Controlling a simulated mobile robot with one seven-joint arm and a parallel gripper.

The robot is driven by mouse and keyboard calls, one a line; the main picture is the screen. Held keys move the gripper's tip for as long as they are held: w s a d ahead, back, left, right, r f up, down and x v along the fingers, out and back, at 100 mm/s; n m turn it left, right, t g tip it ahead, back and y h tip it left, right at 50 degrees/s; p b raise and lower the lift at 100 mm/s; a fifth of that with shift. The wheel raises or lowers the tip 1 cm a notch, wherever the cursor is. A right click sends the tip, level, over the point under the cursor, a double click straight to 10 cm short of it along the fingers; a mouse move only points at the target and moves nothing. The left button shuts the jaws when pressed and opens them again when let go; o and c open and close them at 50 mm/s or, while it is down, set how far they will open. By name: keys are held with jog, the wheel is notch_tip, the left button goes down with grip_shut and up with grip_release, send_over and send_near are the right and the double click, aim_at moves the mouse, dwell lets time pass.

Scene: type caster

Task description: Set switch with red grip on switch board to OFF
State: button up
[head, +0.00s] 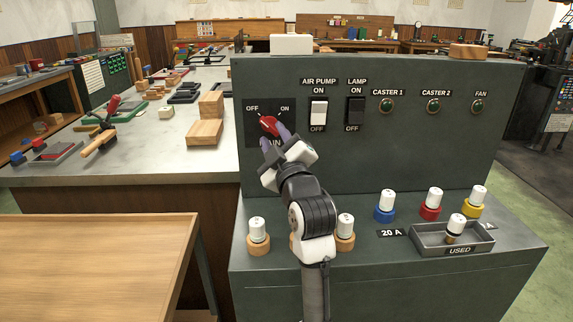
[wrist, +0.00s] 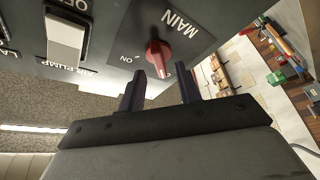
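The switch with the red grip (head: 268,124) sits on the dark MAIN plate at the left of the switch board (head: 430,150), below the OFF and ON labels. It also shows in the wrist view as a red grip (wrist: 158,56) on the MAIN plate, with ON at its left there. The grip's exact setting is hard to tell. My gripper (head: 275,137) is close in front of the switch and covers part of the MAIN label. In the wrist view my gripper (wrist: 161,75) is open, its dark fingers apart on either side of the grip, with gaps visible.
The AIR PUMP switch (head: 318,112) and LAMP switch (head: 355,112) are just right of it. Several capped fuses stand on the ledge below, near a USED tray (head: 480,243). A white box (head: 291,44) rests on the board's top. A cluttered bench lies left.

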jog(key=b+v, duration=0.2)
jog(key=v, duration=0.9)
jog(key=shift+s, duration=0.15)
jog(key=shift+f, duration=0.1)
